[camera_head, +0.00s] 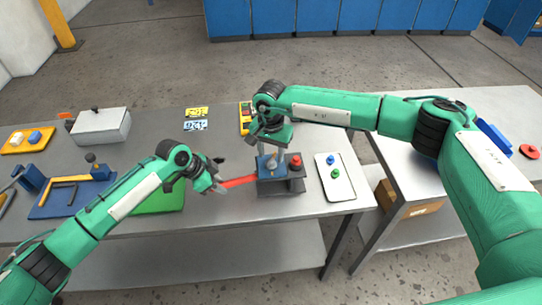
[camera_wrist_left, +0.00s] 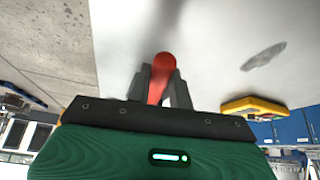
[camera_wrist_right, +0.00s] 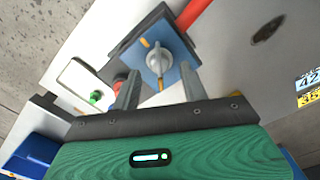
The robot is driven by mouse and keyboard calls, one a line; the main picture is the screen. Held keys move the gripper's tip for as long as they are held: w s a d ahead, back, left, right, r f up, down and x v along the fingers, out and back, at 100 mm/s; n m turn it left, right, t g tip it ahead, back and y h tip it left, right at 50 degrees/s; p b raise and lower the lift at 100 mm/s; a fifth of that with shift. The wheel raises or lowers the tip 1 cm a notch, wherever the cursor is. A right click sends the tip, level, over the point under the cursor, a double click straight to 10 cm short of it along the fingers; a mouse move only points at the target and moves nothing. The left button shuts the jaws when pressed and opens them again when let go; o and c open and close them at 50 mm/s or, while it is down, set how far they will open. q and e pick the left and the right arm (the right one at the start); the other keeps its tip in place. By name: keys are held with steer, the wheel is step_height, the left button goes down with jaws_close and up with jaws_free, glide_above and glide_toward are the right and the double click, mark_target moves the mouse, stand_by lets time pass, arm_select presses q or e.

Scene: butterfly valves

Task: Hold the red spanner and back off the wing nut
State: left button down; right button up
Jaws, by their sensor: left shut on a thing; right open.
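The red spanner (camera_head: 240,182) runs from my left gripper (camera_head: 219,181) to the dark valve block (camera_head: 281,187). In the left wrist view the red handle (camera_wrist_left: 160,75) sits between the two fingers of my left gripper (camera_wrist_left: 159,84), which is shut on it. The silver wing nut (camera_wrist_right: 158,60) stands on a blue plate (camera_wrist_right: 180,80) with yellow marks. My right gripper (camera_wrist_right: 160,82) is open, its fingertips to either side of the nut in its wrist view; I cannot tell whether they touch it. The spanner's far end is hidden in the head view.
A white tray (camera_head: 335,190) with blue and green knobs lies further right. A grey box (camera_head: 101,127), a blue tray (camera_head: 75,200) and a green mat (camera_head: 160,198) are to the left.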

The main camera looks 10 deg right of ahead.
step_height(320, 180, up, 10)
stand_by(0.3)
arm_select(q)
steer(key=c, duration=1.3)
jaws_free()
step_height(320, 180, up, 7)
steer(key=p, duration=0.6)
arm_select(e)
step_height(320, 180, up, 6)
glide_above(271, 158)
steer(key=shift+f, duration=0.1)
arm_select(q)
steer(key=shift+f, duration=0.1)
